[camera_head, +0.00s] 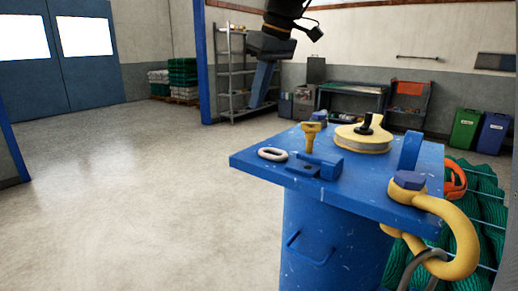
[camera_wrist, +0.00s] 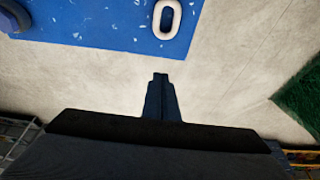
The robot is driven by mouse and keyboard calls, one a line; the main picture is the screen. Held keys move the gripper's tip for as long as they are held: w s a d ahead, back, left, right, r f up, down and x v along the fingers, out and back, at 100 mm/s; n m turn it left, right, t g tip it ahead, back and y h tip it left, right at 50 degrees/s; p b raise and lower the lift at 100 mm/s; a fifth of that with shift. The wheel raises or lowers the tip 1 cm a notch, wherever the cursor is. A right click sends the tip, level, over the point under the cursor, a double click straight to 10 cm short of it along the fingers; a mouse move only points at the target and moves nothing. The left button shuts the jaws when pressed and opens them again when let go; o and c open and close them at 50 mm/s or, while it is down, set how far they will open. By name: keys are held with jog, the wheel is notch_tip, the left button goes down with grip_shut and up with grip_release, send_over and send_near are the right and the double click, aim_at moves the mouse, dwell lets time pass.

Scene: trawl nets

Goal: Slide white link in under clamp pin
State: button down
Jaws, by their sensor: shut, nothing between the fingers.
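The white link (camera_head: 272,154) lies flat on the blue table top near its left corner. It also shows in the wrist view (camera_wrist: 167,19), at the top, near the table edge. The blue clamp (camera_head: 322,164) with a yellow pin (camera_head: 311,137) stands just right of the link in the head view. The link is apart from it. My gripper (camera_wrist: 160,77) is shut and empty, its fingertips over the floor short of the table edge in the wrist view. In the head view my gripper (camera_head: 262,84) hangs high behind the table.
On the blue table (camera_head: 375,175) are a yellow pulley-like block (camera_head: 363,141) and an upright blue lug (camera_head: 411,150). A large yellow shackle (camera_head: 455,235) hangs at the right corner, beside green netting (camera_head: 487,200). Floor on the left is clear. A shelf rack (camera_head: 231,75) stands behind.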

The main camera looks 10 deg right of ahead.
aim_at(248, 149)
jog(key=p+x, duration=0.2)
jog(key=x, duration=1)
jog(key=shift+d, duration=0.15)
jog(key=shift+s+d+r+p, duration=0.15)
jog(key=shift+s+d+p, duration=0.15)
jog(key=shift+s+d, duration=0.25)
jog(key=shift+s+d+r+p, duration=0.2)
jog(key=shift+s+d+p, duration=0.05)
jog(key=shift+s+d, duration=0.25)
jog(key=shift+s+d+f, duration=0.1)
jog(key=shift+s+d, duration=0.25)
jog(key=shift+d, duration=0.1)
